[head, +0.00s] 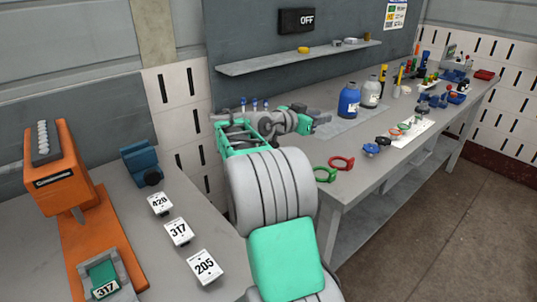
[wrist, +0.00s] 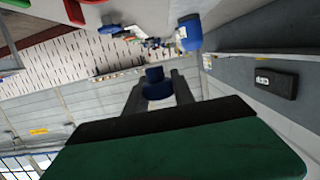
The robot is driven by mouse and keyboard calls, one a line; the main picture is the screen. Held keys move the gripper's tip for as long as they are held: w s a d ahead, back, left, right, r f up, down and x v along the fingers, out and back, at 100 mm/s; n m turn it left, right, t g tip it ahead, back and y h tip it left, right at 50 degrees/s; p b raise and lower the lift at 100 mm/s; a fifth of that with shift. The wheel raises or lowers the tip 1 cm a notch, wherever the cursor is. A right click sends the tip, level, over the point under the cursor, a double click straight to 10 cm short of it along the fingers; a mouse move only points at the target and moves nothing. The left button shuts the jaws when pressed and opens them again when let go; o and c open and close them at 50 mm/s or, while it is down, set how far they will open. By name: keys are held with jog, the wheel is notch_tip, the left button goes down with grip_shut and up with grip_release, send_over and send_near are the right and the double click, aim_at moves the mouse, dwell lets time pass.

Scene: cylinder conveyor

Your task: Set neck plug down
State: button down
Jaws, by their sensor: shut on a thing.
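My gripper (head: 318,119) is stretched over the near left end of the long workbench (head: 290,150), left of the blue bottle (head: 348,102). In the wrist view my gripper (wrist: 160,80) is shut on a small dark blue plug (wrist: 157,91), held between its two fingers. The plug cannot be made out in the head view. The blue bottle also shows in the wrist view (wrist: 188,34), beyond the fingers and apart from them. A white bottle (head: 370,94) stands beside the blue one.
Green (head: 325,175) and red (head: 342,162) rings and a blue part (head: 370,149) lie near the front edge. A shelf (head: 290,59) and an OFF box (head: 297,20) are on the wall behind. An orange machine (head: 58,165) and number tags (head: 178,232) occupy the left table.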

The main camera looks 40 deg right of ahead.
jog(key=w+a+f, duration=0.1)
jog(key=w+f, duration=0.2)
jog(key=w, duration=0.1)
jog(key=w+a+f+p, duration=0.1)
jog(key=w+a+f, duration=0.1)
jog(key=w+f, duration=0.1)
jog(key=w+a+f, duration=0.2)
jog(key=w+f, duration=0.2)
jog(key=w, duration=0.2)
jog(key=shift+a+f+p, duration=0.1)
jog(key=shift+p, duration=0.3)
jog(key=shift+s+f, duration=0.1)
jog(key=shift+f, duration=1.3)
jog(key=c, duration=1.5)
grip_release()
jog(key=shift+f, duration=0.15)
jog(key=o, duration=0.4)
jog(key=shift+o, duration=0.2)
